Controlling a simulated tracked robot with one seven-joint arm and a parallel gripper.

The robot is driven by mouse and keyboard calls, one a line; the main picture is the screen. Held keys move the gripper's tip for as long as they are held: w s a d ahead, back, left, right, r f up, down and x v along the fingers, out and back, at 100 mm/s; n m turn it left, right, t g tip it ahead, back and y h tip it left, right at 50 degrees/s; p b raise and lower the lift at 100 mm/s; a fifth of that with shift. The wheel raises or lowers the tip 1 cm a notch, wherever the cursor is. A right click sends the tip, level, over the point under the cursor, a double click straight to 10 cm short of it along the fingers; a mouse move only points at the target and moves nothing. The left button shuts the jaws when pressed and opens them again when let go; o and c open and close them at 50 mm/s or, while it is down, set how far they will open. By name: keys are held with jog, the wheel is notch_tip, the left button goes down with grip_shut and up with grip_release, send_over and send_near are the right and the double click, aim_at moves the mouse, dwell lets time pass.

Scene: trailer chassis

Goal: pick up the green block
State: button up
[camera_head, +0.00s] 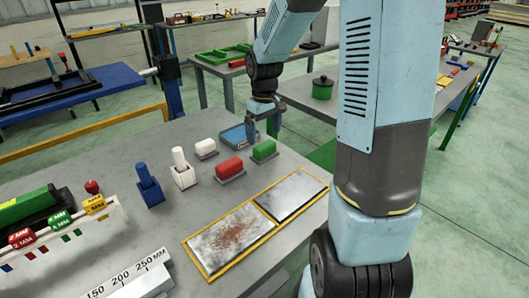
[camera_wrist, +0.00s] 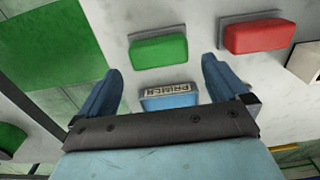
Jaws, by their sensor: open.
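The green block (camera_head: 264,149) sits on a small dark base on the grey workbench (camera_head: 150,225), to the right of the red block (camera_head: 231,168). In the wrist view the green block (camera_wrist: 158,51) lies beyond my fingertips, a little left of the middle of the gap. My gripper (camera_head: 262,128) is above the far edge of the bench, just behind the green block. In the wrist view my gripper (camera_wrist: 162,75) shows two blue fingers spread wide with no block between them. A blue labelled box (camera_wrist: 168,96) shows below, between the fingers.
The red block (camera_wrist: 258,35) stands beside the green one. A white block (camera_head: 205,147), a white upright piece (camera_head: 183,168) and a blue upright piece (camera_head: 149,186) stand to the left. Two yellow-framed plates (camera_head: 290,194) lie in front. My arm hides part of the bench's right side.

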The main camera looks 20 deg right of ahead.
aim_at(264, 144)
jog(key=shift+d+f, duration=0.1)
jog(key=shift+f, duration=2.9)
jog(key=shift+c, duration=0.2)
jog(key=c, duration=0.8)
